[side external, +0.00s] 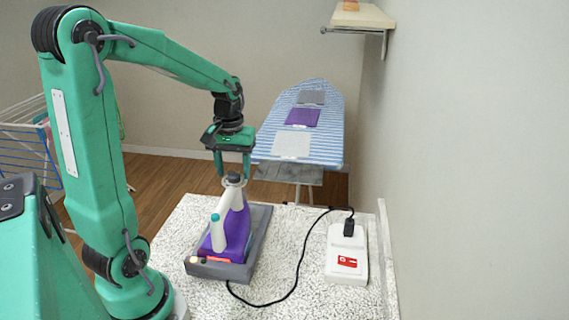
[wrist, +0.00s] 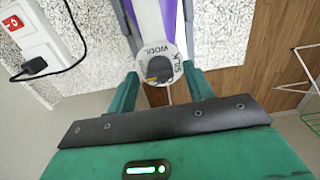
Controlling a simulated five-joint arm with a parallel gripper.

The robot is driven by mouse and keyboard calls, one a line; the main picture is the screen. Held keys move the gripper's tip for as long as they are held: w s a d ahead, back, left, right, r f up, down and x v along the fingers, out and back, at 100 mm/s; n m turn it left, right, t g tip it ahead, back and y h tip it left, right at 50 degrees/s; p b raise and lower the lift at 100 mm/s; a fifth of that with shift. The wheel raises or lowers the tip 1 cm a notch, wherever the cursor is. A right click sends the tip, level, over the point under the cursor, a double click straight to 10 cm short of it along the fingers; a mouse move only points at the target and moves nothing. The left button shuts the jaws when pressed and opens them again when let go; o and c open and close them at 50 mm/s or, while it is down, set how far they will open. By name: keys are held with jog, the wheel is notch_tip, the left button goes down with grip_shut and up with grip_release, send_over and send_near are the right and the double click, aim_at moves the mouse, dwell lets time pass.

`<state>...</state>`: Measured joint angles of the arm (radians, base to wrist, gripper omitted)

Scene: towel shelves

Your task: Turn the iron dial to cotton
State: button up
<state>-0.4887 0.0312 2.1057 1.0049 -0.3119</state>
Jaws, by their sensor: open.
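The purple and white iron (side external: 236,228) sits in a dark grey rest (side external: 262,222) on the speckled worktop. Its dial (side external: 233,180) is a dark knob on a pale disc at the iron's far upper end. In the wrist view the dial (wrist: 160,68) shows the words WOOL and SILK; a cotton mark is not legible, and the present setting is unclear. My gripper (side external: 233,175) points down over the dial, with one finger on each side. In the wrist view my gripper (wrist: 162,78) is open, its fingers apart from the knob.
A black cord runs across the worktop (side external: 310,285) to a white power strip (side external: 346,262) with a red switch, right of the iron. A striped ironing board (side external: 330,130) with folded cloths stands behind. A wall shelf (side external: 362,15) is at upper right, a drying rack (side external: 30,150) at left.

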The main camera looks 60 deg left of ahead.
aim_at(234, 172)
jog(key=shift+r, duration=3.8)
jog(key=shift+d, duration=0.1)
jog(key=s+d+m+t, duration=0.2)
jog(key=s+d+m, duration=0.2)
jog(key=d, duration=0.4)
jog(key=s+d+m+t, duration=0.3)
jog(key=d+m, duration=0.2)
jog(key=d, duration=0.3)
jog(key=shift+s+r+t, duration=0.15)
jog(key=shift+s+t, duration=0.15)
jog(key=shift+s, duration=0.1)
